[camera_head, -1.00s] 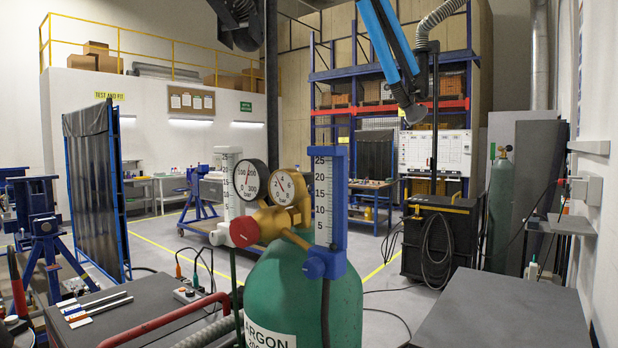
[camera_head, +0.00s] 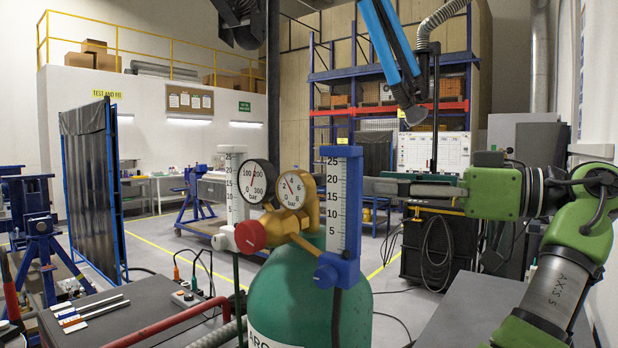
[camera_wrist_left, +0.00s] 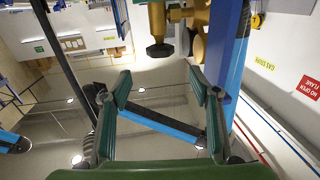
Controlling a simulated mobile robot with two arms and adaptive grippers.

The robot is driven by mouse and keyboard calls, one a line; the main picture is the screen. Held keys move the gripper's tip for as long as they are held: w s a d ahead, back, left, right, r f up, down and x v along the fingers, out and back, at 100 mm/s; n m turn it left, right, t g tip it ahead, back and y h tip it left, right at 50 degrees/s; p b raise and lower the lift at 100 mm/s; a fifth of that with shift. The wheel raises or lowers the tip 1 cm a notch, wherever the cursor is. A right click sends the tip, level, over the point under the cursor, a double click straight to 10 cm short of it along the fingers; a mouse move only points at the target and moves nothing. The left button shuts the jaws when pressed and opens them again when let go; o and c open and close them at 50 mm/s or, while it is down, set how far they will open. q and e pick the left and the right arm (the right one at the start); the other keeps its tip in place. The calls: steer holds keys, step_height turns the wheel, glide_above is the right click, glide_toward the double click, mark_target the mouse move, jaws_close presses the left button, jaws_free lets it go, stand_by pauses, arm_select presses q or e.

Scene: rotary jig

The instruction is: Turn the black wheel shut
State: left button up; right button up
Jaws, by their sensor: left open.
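The black wheel (camera_wrist_left: 160,50) is a small dark knob on a brass valve body (camera_wrist_left: 157,18) in the left wrist view. In the head view I cannot make it out. The brass regulator (camera_head: 306,207) with two round gauges and a red knob (camera_head: 251,236) sits on the green argon cylinder (camera_head: 300,300). My left gripper (camera_head: 376,185) reaches in from the right edge, pointing left behind the blue-framed flow scale (camera_head: 340,215). In the left wrist view its open fingers (camera_wrist_left: 161,84) are spread, with the wheel beyond the gap, untouched. My right gripper is not in view.
The blue-framed flow scale (camera_wrist_left: 226,60) stands close beside the right finger in the left wrist view. A second, white scale (camera_head: 236,190) is left of the gauges. A grey worktop (camera_head: 440,310) is at the right and a dark bench (camera_head: 110,320) at the left.

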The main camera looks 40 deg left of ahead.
arm_select(q)
steer(key=p+x, duration=0.3)
steer(key=x, duration=0.9)
steer(key=shift+a+r, duration=0.1)
steer(key=shift+s+a+p, duration=0.25)
steer(key=shift+a+p, duration=0.05)
steer(key=shift+a, duration=0.4)
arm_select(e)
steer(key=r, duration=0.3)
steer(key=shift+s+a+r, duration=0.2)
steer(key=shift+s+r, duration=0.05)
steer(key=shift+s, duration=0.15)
